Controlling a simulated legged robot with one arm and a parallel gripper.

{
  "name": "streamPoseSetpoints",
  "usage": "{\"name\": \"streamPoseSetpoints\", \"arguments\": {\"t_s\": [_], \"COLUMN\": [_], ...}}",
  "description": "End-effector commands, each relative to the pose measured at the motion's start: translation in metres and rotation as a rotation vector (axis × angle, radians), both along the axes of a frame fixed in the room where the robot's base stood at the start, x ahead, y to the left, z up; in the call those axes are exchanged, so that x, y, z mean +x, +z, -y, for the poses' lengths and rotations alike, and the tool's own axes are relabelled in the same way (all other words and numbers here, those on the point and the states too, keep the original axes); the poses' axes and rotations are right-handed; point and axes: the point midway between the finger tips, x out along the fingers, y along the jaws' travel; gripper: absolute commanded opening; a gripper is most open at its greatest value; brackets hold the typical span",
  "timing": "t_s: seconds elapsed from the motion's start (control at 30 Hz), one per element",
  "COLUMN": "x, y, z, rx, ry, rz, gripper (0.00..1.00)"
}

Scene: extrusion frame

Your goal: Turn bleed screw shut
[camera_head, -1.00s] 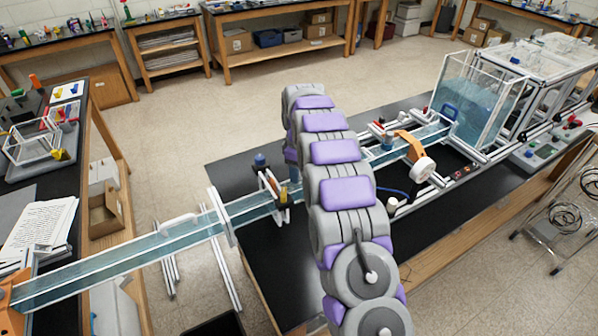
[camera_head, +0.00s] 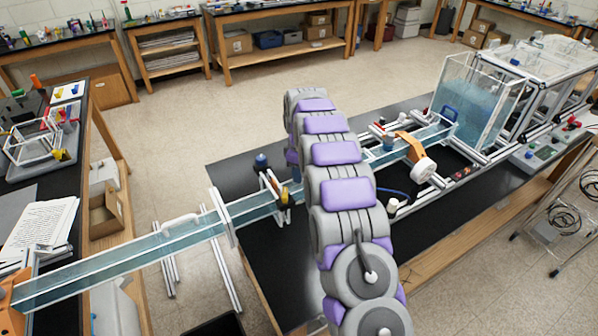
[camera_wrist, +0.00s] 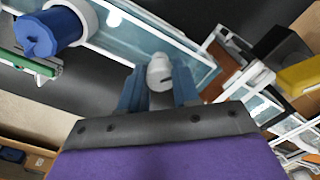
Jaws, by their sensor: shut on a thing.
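In the wrist view, a small light-grey, rounded screw head (camera_wrist: 159,74), which I take to be the bleed screw, sits between the blue fingers of my gripper (camera_wrist: 158,90). The fingers are shut on its sides. A darker mark shows on its face, but its turn angle is unclear. It lies close to the clear water channel (camera_wrist: 130,42). In the head view my grey and purple arm reaches across the channel (camera_head: 150,247) and hides the screw and the fingertips.
A blue knob (camera_wrist: 48,33) on a white collar is at upper left in the wrist view. A yellow block (camera_wrist: 302,76) and dark block (camera_wrist: 280,52) are at right. In the head view, an orange clamp (camera_head: 412,146) and a water tank (camera_head: 480,95) stand beyond my arm.

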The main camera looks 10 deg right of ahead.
Motion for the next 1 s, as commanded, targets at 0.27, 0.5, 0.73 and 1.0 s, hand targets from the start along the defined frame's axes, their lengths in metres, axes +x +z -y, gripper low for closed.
{"name": "streamPoseSetpoints", "arguments": {"t_s": [0.27,0.5,0.73,1.0], "x": [0.0010,0.0015,0.0022,0.0033], "y": [0.0005,0.0016,0.0023,0.0023], "z": [-0.0028,-0.0024,-0.0023,-0.0022], "rx": [0.003,0.003,0.003,0.004], "ry": [-0.019,-0.130,-0.324,-0.575], "rz": [0.003,0.003,0.005,0.008], "gripper": [0.01,0.01,0.01,0.01]}}
